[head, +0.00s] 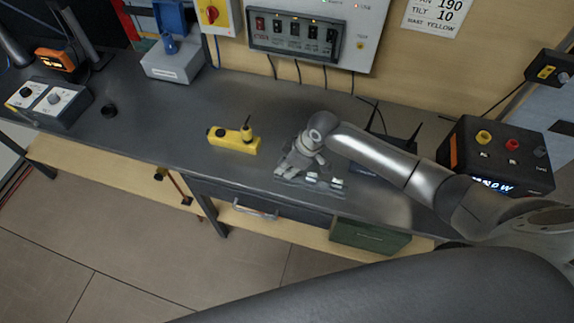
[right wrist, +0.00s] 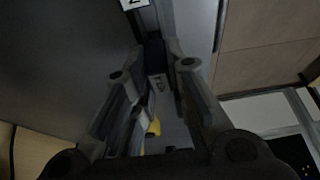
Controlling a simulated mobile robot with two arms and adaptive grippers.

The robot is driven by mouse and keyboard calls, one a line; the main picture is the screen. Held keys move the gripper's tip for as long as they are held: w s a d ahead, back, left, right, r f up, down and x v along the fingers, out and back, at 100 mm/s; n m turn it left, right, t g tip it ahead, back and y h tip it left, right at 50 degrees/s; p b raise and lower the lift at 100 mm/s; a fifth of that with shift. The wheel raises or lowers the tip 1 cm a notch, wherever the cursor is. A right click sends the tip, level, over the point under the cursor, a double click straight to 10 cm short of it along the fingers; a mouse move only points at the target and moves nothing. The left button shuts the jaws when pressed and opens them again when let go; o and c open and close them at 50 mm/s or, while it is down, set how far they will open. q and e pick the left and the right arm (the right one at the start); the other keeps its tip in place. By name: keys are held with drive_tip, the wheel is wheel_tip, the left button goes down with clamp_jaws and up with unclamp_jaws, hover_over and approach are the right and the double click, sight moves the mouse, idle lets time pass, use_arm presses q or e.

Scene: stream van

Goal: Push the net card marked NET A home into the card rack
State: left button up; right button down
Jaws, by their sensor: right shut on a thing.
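The card rack (head: 325,188) is a low grey piece at the front edge of the dark bench, with small pale-topped pieces in it. My right gripper (head: 285,172) points down at the rack's left end in the head view. In the right wrist view its fingers (right wrist: 160,62) are shut on a dark, narrow thing with a small pale label (right wrist: 157,84), seemingly the net card. The lettering is too small to read surely. The gripper hides the card in the head view, so I cannot tell how deep it sits. My left gripper is not in view.
A yellow handheld box (head: 233,140) lies left of the gripper on the bench. A black box with coloured knobs (head: 497,155) stands at the right. A green box (head: 370,235) is below the bench front. The bench (head: 150,125) is largely clear further left.

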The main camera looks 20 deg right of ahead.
drive_tip(key=shift+f, duration=0.45)
drive_tip(key=c, duration=1.3)
unclamp_jaws()
drive_tip(key=shift+c, duration=0.2)
drive_tip(key=shift+r, duration=0.1)
drive_tip(key=v, duration=1.2)
drive_tip(key=shift+w, duration=0.1)
